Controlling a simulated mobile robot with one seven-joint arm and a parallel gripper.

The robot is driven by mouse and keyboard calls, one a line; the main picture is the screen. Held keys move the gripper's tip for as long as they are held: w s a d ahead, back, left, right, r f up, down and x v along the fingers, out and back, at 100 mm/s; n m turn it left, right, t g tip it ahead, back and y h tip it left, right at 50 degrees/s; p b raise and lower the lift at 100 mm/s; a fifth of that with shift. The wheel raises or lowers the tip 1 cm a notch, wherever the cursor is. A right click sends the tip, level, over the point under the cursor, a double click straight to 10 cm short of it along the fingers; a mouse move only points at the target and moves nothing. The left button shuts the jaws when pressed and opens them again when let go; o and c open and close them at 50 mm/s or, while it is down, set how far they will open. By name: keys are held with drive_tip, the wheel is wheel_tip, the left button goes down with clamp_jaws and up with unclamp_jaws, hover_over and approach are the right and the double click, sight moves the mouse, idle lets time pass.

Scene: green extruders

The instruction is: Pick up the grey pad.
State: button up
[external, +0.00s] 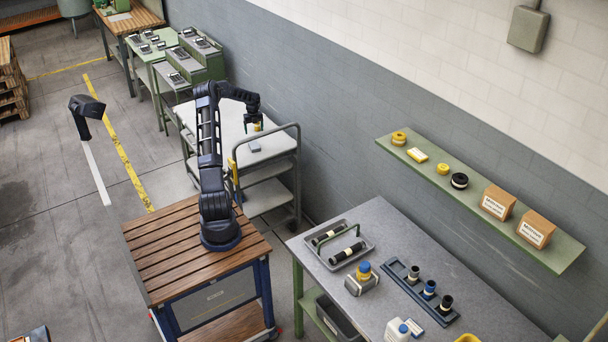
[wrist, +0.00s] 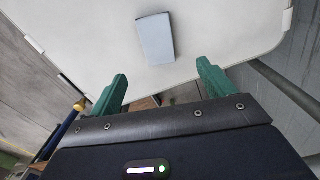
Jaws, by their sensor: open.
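The grey pad (external: 255,146) is a small flat block lying on the white top of a cart (external: 222,136). In the wrist view the pad (wrist: 155,39) is a pale blue-grey rectangle, slightly tilted, lying beyond my fingertips. My gripper (wrist: 161,72) has green fingers spread wide apart with nothing between them. In the external view my gripper (external: 252,122) hangs over the cart top, just above and behind the pad in the picture. It does not appear to touch the pad.
The cart has raised metal handle rails (external: 268,130) on its right side. A grey wall stands behind it. Green benches (external: 185,65) with several devices are farther back. A grey worktable (external: 440,260) with a tray and bottles is at front right.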

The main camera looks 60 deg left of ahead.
sight(254, 145)
drive_tip(key=f, duration=1.2)
drive_tip(key=shift+s+a, duration=0.15)
drive_tip(key=shift+a, duration=0.2)
drive_tip(key=shift+r, duration=0.1)
drive_tip(key=shift+c, duration=0.2)
drive_tip(key=c, duration=1)
